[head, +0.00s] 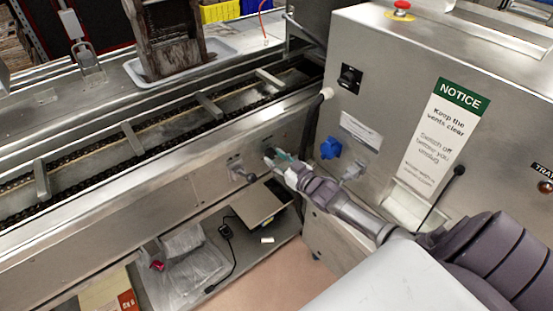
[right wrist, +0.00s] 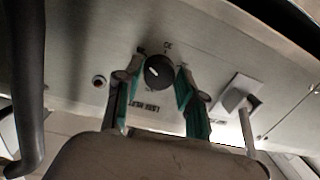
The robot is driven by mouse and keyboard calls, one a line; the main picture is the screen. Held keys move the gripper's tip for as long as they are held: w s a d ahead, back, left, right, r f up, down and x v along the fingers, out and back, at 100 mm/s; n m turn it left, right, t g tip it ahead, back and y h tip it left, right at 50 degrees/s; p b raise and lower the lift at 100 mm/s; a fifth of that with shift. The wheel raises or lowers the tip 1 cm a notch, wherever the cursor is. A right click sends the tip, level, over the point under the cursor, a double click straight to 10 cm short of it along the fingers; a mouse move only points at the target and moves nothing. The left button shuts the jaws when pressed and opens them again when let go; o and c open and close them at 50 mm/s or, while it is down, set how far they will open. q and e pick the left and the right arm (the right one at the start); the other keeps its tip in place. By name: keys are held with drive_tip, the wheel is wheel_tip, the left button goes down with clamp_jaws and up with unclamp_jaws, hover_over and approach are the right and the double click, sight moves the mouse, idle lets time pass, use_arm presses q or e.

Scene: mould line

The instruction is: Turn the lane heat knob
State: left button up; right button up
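The lane heat knob (right wrist: 159,72) is a round black dial with a white pointer line on the grey panel in the right wrist view. Its lettering appears upside down there. My right gripper (right wrist: 154,92) is open, with its green-padded fingers on either side of the knob. The left finger shows a gap to the knob; I cannot tell whether the right finger touches it. In the head view my right gripper (head: 277,159) is at the conveyor's side panel and hides most of the knob area. My left gripper is not in view.
A lever switch (head: 240,170) sits left of the gripper on the same panel. A steel cabinet (head: 400,90) with a blue plug (head: 330,148) and a black cable (head: 312,122) stands close on the right. A shelf below holds a flat box (head: 258,204).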

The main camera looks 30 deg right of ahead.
drive_tip(key=shift+o, duration=1.4)
drive_tip(key=s+d, duration=0.1)
drive_tip(key=s, duration=1.1)
drive_tip(key=shift+d+r, duration=0.25)
drive_tip(key=shift+r, duration=0.2)
